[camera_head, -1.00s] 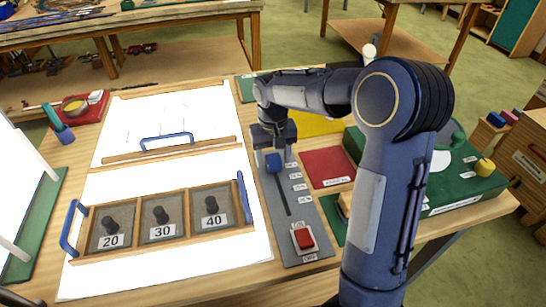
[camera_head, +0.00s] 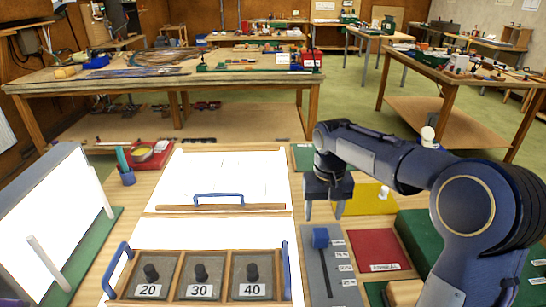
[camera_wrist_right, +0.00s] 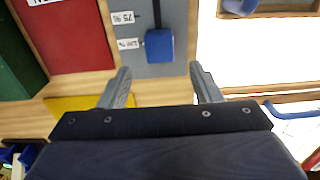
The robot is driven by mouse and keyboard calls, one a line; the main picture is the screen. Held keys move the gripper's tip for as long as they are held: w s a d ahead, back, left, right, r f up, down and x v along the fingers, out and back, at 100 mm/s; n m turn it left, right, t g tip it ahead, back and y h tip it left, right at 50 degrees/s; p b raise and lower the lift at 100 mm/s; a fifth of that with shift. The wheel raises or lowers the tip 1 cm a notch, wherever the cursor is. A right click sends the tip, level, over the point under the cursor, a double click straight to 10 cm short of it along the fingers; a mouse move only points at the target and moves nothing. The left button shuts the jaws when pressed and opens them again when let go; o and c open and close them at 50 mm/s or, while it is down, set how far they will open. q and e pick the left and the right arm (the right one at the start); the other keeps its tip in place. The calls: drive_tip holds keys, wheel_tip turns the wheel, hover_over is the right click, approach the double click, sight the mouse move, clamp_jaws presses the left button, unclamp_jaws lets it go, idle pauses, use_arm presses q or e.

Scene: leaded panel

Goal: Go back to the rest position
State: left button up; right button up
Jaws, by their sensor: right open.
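My right gripper (camera_head: 324,207) is open and empty above the wooden table, just behind the blue slider knob (camera_head: 320,237) of the grey control strip (camera_head: 318,292). In the right wrist view the two fingers of the right gripper (camera_wrist_right: 163,88) are spread, with nothing between them. The blue knob (camera_wrist_right: 159,43) shows beyond them on the strip, apart from the fingers. My left gripper is in neither view.
A white panel (camera_head: 50,220) stands at the left. A red mat (camera_head: 377,249) and yellow mat (camera_head: 357,200) lie right of the strip. Green boxes stand further right.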

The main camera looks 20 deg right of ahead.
drive_tip(key=s+a+t+y, duration=0.1)
drive_tip(key=s+a+t, duration=0.1)
drive_tip(key=s, duration=0.6)
drive_tip(key=s+a+f+t+y, duration=0.1)
drive_tip(key=s+a, duration=0.1)
drive_tip(key=s, duration=0.6)
drive_tip(key=s+a+n+t+y, duration=0.1)
drive_tip(key=s+a+t, duration=0.1)
drive_tip(key=s, duration=0.7)
drive_tip(key=shift+s+a+f+t+y, duration=0.1)
drive_tip(key=shift+a+f+t+y, duration=0.05)
drive_tip(key=shift+f+t+y, duration=0.2)
idle(1.3)
